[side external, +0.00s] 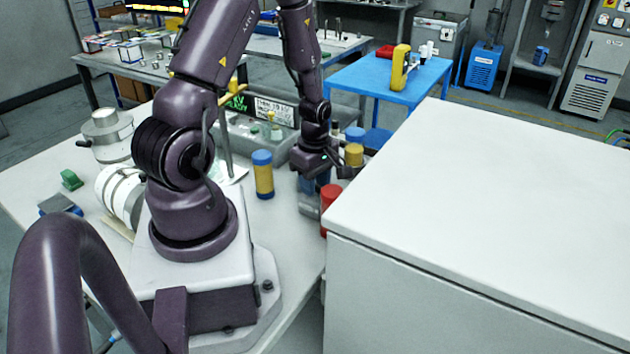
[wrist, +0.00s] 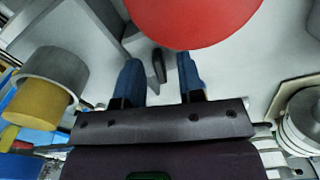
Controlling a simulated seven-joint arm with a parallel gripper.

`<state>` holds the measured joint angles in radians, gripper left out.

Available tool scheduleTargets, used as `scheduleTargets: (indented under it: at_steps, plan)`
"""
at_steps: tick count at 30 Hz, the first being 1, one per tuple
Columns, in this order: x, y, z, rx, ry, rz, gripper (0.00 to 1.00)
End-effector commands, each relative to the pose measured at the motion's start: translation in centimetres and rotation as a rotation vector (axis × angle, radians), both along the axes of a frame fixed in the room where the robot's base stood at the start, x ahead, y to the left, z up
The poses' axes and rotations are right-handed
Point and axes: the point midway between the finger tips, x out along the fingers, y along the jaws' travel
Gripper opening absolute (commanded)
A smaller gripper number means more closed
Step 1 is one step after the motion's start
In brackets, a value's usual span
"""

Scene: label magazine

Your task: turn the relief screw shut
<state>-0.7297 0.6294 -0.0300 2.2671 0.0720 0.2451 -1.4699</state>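My gripper (wrist: 160,78) is open in the wrist view, its two blue fingers apart. A small dark narrow piece (wrist: 158,65) stands in the gap between them, with clear space on both sides; it may be the relief screw, but I cannot tell for certain. A large red round part (wrist: 190,18) lies just beyond the fingertips. In the side view my gripper (side external: 318,178) is low among the coloured cylinders at the bench's right side, beside a red cylinder (side external: 330,193). The screw cannot be made out there, and the fingertips are mostly hidden.
A yellow cylinder with a grey collar (wrist: 38,98) is left in the wrist view, and a white ringed part (wrist: 303,120) is right. In the side view a blue-and-yellow cylinder (side external: 263,175) stands left of my gripper. A large white box (side external: 480,210) blocks the right.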

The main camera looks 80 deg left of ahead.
Motion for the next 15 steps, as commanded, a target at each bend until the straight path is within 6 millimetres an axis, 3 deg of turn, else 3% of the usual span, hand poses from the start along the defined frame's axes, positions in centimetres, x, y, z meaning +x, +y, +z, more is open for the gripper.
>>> scheduleTargets:
  at_steps: [2,3,7,15]
  plan:
    - [0.01,0.01,0.02,0.000,0.000,0.000,0.35]
    - [0.00,0.00,0.03,0.000,0.000,0.000,0.30]
    - [0.00,0.00,0.04,0.000,0.000,0.000,0.01]
    - [0.01,-0.01,0.05,0.000,0.000,-0.007,0.00]
